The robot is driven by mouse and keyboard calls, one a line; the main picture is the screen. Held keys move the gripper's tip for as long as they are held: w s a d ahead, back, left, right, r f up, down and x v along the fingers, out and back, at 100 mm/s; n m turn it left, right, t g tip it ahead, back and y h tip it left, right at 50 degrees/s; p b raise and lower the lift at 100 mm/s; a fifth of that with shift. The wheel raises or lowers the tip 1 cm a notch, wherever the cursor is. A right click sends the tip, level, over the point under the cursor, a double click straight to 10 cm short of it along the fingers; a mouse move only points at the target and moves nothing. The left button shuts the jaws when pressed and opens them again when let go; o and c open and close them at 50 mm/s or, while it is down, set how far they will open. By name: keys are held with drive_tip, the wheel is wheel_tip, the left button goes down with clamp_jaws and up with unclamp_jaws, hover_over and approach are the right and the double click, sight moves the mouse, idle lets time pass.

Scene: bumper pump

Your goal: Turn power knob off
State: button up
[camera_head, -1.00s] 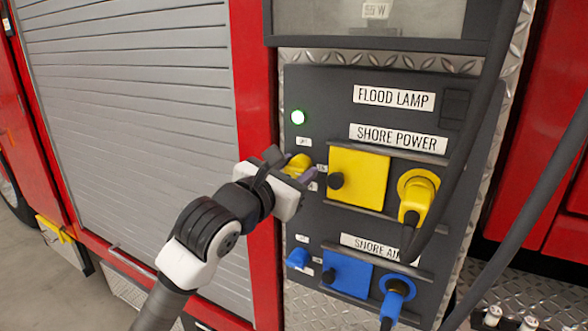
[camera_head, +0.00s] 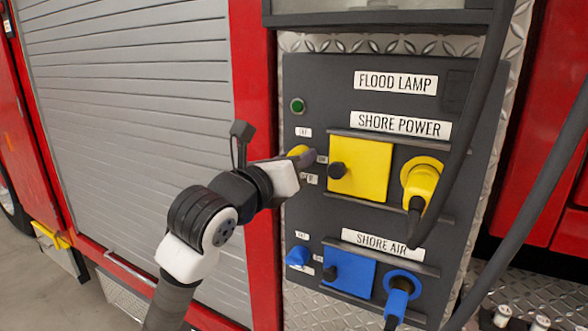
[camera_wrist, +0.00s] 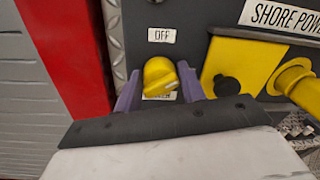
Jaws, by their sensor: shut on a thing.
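The yellow power knob (camera_head: 298,151) is on the dark panel (camera_head: 460,75), left of the yellow SHORE POWER cover (camera_head: 362,172). In the wrist view the knob (camera_wrist: 159,76) sits between my two purple fingers, below a white OFF label (camera_wrist: 161,35). My gripper (camera_wrist: 159,88) is shut on the knob, and it also shows in the head view (camera_head: 301,158), rolled on its side. The label below the knob is partly hidden. The green lamp (camera_head: 297,105) above the knob looks dark, not lit.
A yellow plug (camera_head: 420,182) with a thick black cable hangs at the right. Below are a blue knob (camera_head: 297,257), a blue cover (camera_head: 348,272) and a blue plug (camera_head: 398,294) for SHORE AIR. A grey roller shutter (camera_head: 130,110) stands left of the red post.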

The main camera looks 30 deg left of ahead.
drive_tip(key=n, duration=0.5)
drive_tip(key=shift+a+n+y, duration=0.2)
drive_tip(key=shift+n+y, duration=0.1)
drive_tip(key=shift+n, duration=0.1)
drive_tip(key=n+p, duration=0.2)
drive_tip(key=n, duration=0.2)
drive_tip(key=shift+f+p, duration=0.1)
drive_tip(key=shift+p, duration=0.25)
drive_tip(key=shift+f+n+p, duration=0.2)
drive_tip(key=shift+n+p, duration=0.5)
drive_tip(key=shift+n, duration=0.3)
drive_tip(key=shift+f, duration=0.1)
drive_tip(key=o, duration=0.9)
